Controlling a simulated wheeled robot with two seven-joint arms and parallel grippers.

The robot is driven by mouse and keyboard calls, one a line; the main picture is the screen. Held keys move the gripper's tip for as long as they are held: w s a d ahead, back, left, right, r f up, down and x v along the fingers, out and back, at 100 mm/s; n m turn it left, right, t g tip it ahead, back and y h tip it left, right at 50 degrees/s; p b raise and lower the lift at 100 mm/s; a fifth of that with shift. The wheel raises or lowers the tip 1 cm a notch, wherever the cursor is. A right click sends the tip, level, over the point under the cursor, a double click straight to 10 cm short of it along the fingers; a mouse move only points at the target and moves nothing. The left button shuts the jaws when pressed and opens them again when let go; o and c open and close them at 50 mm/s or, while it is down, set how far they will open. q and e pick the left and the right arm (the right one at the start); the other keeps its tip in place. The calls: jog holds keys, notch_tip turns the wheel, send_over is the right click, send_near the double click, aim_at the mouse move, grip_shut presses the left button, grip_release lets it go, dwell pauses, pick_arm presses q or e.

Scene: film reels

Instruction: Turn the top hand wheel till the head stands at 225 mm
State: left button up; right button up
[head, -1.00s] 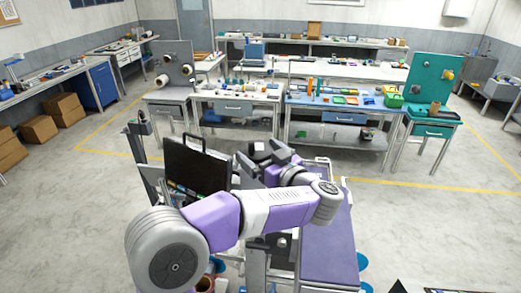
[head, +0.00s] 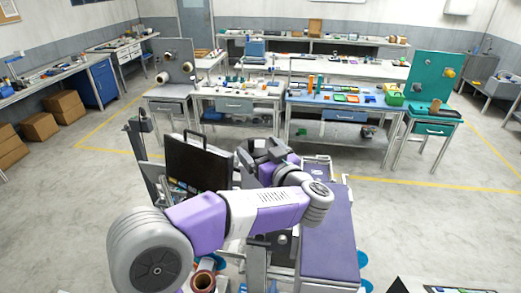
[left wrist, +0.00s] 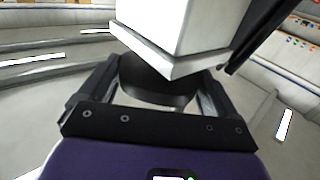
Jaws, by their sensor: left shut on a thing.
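My left gripper (head: 262,152) is over the machine in the middle foreground of the head view. In the left wrist view its two dark fingers (left wrist: 158,82) are on either side of a dark round piece, which looks like the hand wheel (left wrist: 155,92), and are shut on it. A white block (left wrist: 175,28) with a flared lower edge stands right beside the wheel and hides part of it. In the head view my gripper and arm hide the wheel. I cannot make out a millimetre scale or reading. My right gripper is not in view.
A purple-topped bench (head: 328,235) lies to the right. Workbenches with small parts, a grey reel stand (head: 172,62) and a green reel stand (head: 428,75) are farther back. The floor between is clear.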

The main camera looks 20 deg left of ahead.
pick_arm(q)
jog(key=shift+s+a+m+t+h, duration=0.1)
jog(key=shift+m+t+h, duration=1.05)
jog(key=shift+h, duration=0.15)
jog(key=shift+s+a+m+t+h, duration=0.1)
jog(key=shift+m+t+h, duration=1)
jog(key=shift+h, duration=0.2)
jog(key=shift+t, duration=0.25)
jog(key=o, duration=0.7)
jog(key=shift+o, duration=0.2)
jog(key=b+v, duration=0.1)
jog(key=v, duration=0.6)
jog(key=shift+s, duration=0.35)
jog(key=shift+d+r, duration=0.1)
jog(key=shift+d, duration=0.05)
